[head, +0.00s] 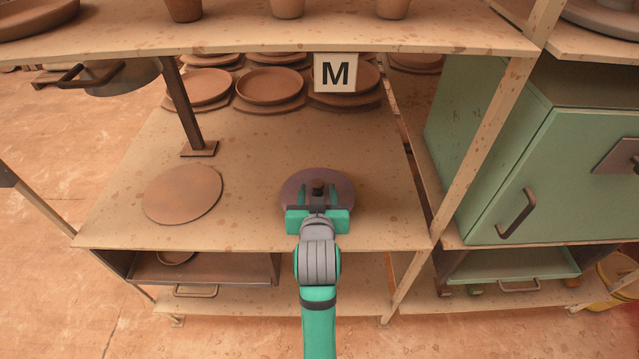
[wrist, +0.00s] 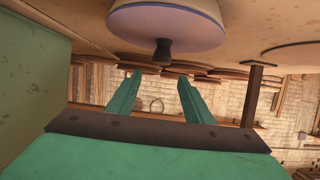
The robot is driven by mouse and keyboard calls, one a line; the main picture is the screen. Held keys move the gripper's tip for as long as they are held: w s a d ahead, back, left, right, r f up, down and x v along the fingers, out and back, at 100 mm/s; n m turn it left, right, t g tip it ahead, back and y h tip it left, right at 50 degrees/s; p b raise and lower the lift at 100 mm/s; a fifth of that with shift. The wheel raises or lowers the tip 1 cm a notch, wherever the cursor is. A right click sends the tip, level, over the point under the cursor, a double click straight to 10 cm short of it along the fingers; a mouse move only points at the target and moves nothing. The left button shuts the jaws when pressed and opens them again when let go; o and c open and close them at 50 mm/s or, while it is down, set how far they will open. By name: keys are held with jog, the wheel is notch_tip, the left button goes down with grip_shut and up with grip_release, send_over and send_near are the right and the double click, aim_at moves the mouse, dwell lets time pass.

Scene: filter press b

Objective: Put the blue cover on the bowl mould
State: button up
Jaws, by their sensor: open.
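The blue cover is a bluish-purple disc (head: 343,184) on the middle shelf board, with a dark knob (head: 318,185) at its centre. In the wrist view, which is upside down, the cover (wrist: 200,37) shows at the top with its knob (wrist: 162,52) pointing at my gripper. A pale body shows beyond its rim; I cannot tell whether it is a mould. My gripper (head: 318,193) is open and empty over the cover. In the wrist view its fingertips (wrist: 159,76) are short of the knob, apart from it. I cannot identify a bowl mould for sure.
A flat brown disc (head: 183,193) lies left on the board. A dark post (head: 185,110) stands behind it. Stacked plates (head: 270,86) and an "M" sign (head: 336,73) are at the back. An upper shelf (head: 240,38) hangs over. A green cabinet (head: 540,150) stands right.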

jog(key=s+f, duration=0.6)
jog(key=s, duration=0.3)
jog(key=s+f, duration=0.7)
jog(key=s, duration=0.3)
jog(key=s+t, duration=0.1)
jog(key=s, duration=2.1)
jog(key=shift+s+t, duration=0.15)
jog(key=shift+t, duration=0.25)
jog(key=shift+d, duration=0.1)
